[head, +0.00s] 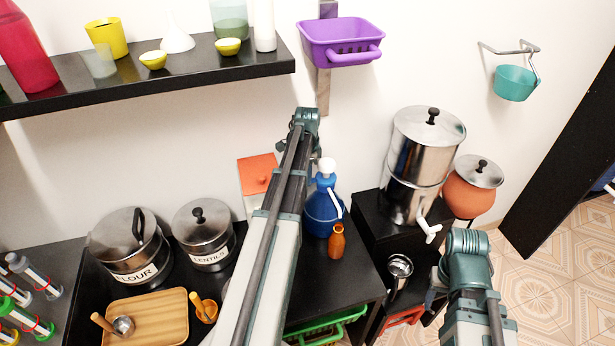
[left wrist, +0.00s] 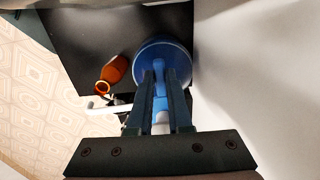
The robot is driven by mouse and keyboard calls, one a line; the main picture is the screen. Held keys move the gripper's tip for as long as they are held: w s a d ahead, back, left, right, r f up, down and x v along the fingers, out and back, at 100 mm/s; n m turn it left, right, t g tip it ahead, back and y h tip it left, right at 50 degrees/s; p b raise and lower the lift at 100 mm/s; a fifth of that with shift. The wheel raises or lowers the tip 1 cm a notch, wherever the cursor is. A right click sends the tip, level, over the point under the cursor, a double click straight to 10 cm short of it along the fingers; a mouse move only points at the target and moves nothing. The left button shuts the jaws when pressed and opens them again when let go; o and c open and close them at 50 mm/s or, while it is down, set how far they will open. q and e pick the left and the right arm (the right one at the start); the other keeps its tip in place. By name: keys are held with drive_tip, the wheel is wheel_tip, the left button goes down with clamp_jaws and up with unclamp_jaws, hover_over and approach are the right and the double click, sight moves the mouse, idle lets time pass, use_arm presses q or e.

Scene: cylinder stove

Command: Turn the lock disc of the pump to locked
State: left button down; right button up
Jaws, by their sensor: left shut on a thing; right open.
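The blue pump (head: 322,213) stands upright on the black counter, with a white knob on top and a white spout at its side. The left wrist view shows its round blue body (left wrist: 177,53) from above. My left gripper (left wrist: 159,80) is shut on a narrow blue part of the pump; I cannot tell which part. Its fingers cover much of the pump's top. In the head view my left arm hides that gripper. The lock disc and its setting cannot be made out. My right gripper (head: 434,300) is open and away from the pump, low at the right, partly hidden by its arm.
A small brown bottle (head: 337,241) stands close to the pump; it also shows in the left wrist view (left wrist: 112,74). A steel dispenser (head: 421,160) stands to the right. Two lidded pots and a wooden tray (head: 172,312) are at the left. A shelf (head: 200,70) hangs above.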

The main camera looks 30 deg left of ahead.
use_arm(q)
drive_tip(key=c, duration=0.8)
unclamp_jaws()
drive_tip(key=shift+c, duration=0.2)
drive_tip(key=shift+r, duration=0.1)
wheel_tip(320, 180, up, 12)
drive_tip(key=p, duration=1.2)
drive_tip(key=s+d+f+n+b, duration=0.1)
drive_tip(key=s+d+f+b, duration=0.1)
drive_tip(key=d, duration=0.7)
drive_tip(key=s+d+f+b, duration=0.2)
drive_tip(key=s+d+f, duration=0.1)
drive_tip(key=d, duration=0.7)
drive_tip(key=s+d+f+n+b, duration=0.1)
drive_tip(key=s+d+f+b, duration=0.1)
drive_tip(key=s+d, duration=0.5)
drive_tip(key=s+d+f+n+y+b, duration=0.1)
drive_tip(key=s+d+f+n+b, duration=0.1)
drive_tip(key=s+d, duration=0.4)
drive_tip(key=d+b, duration=0.1)
drive_tip(key=d, duration=0.4)
drive_tip(key=shift+s, duration=0.35)
